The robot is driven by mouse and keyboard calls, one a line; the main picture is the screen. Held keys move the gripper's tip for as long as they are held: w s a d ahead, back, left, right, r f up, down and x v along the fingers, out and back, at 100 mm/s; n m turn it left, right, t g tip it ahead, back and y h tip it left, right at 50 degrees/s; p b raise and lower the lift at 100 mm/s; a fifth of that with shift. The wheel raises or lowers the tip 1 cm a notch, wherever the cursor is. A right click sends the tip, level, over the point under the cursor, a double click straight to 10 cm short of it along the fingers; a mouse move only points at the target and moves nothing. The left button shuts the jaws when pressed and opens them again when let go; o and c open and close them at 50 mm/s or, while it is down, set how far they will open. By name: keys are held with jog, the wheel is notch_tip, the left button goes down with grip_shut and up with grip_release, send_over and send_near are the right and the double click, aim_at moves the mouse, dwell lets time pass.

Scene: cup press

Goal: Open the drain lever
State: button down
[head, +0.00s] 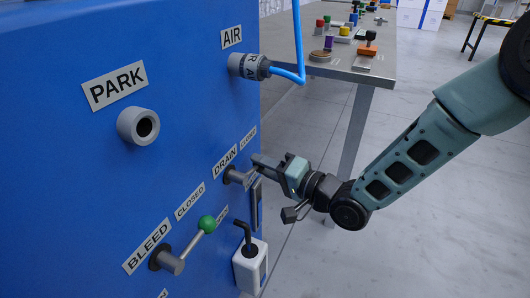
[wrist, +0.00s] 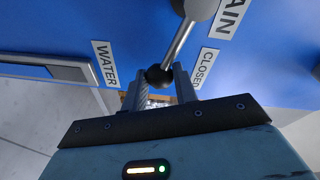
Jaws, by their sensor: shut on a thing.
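The drain lever sits on the blue machine face beside the DRAIN label. Its grey hub (head: 235,176) shows in the head view, with the rod running right to my gripper (head: 262,166). In the wrist view, the drain lever (wrist: 180,40) runs from its round grey hub to a dark ball knob (wrist: 158,77). My gripper (wrist: 160,84) is shut on this knob, with one finger on each side. The CLOSED label (wrist: 206,65) lies just right of the rod in the wrist view. The fingers hide much of the lever's end in the head view.
The bleed lever (head: 190,243) with a green ball stands lower left of the drain lever. A white container (head: 250,267) with a black spout is below my gripper. A blue hose (head: 296,45) hangs at the AIR port. A grey table (head: 340,62) stands behind.

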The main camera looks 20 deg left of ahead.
jog(key=m+p, duration=0.1)
jog(key=f+m+p, duration=0.1)
jog(key=shift+s+f+m+g, duration=0.25)
jog(key=shift+s+m+g, duration=0.05)
jog(key=shift+s, duration=0.05)
jog(key=s+f+m+p, duration=0.1)
jog(key=m, duration=0.2)
jog(key=s+f+m+g+h+p, duration=0.1)
jog(key=s+f+m, duration=0.1)
jog(key=m, duration=0.1)
jog(key=shift+s+a+f, duration=0.15)
jog(key=shift+s+f, duration=0.05)
jog(key=shift+s+f+m+g, duration=0.15)
jog(key=shift+s+m+g, duration=0.1)
jog(key=shift+s+m, duration=0.3)
jog(key=shift+s+f+m+g, duration=0.15)
jog(key=shift+s+m+g, duration=0.2)
jog(key=shift+m, duration=0.3)
jog(key=shift+s+a, duration=0.1)
jog(key=c, duration=1.1)
grip_release()
